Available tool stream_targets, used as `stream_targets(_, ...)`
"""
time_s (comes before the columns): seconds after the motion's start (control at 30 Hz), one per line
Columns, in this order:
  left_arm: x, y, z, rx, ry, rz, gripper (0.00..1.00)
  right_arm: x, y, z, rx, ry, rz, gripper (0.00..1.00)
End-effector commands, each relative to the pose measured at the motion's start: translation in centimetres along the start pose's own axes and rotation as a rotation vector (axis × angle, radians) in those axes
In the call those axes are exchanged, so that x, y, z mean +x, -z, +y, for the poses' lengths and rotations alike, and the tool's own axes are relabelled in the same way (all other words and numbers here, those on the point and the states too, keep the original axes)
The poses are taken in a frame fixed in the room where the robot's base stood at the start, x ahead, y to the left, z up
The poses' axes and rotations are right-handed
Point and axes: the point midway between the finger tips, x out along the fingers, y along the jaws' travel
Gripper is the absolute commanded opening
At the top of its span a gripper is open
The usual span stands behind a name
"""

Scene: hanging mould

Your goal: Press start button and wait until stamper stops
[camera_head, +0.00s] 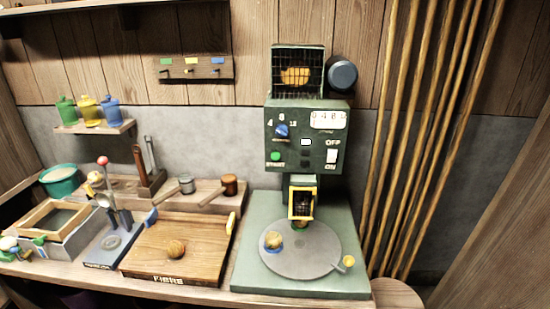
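A green stamper machine (308,170) stands on the right part of the bench. Its round green start button (276,156) is at the lower left of the front panel, above the word START. A blue knob (281,131) with numbers around it, a small display (328,121) and a white OFF/ON switch (332,157) share the panel. The yellow-framed stamper head (302,203) hangs over a grey round plate (300,262). A brown ball-like piece on a blue base (273,240) sits at the plate's left. Neither gripper is in view.
Several vertical poles (415,130) stand to the right. A wooden stool top (397,293) is at the lower right.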

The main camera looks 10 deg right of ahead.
Motion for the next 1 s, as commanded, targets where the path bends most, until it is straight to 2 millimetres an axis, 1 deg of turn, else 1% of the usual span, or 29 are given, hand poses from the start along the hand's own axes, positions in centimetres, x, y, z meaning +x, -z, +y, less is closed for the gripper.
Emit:
stream_targets(0.03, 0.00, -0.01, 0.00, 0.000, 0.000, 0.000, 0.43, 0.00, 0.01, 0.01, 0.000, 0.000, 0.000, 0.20)
stream_targets(0.17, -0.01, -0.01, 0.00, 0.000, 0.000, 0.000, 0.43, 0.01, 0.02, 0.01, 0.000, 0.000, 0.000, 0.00)
stream_targets(1.0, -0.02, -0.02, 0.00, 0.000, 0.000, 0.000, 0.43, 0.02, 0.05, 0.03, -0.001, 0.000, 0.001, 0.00)
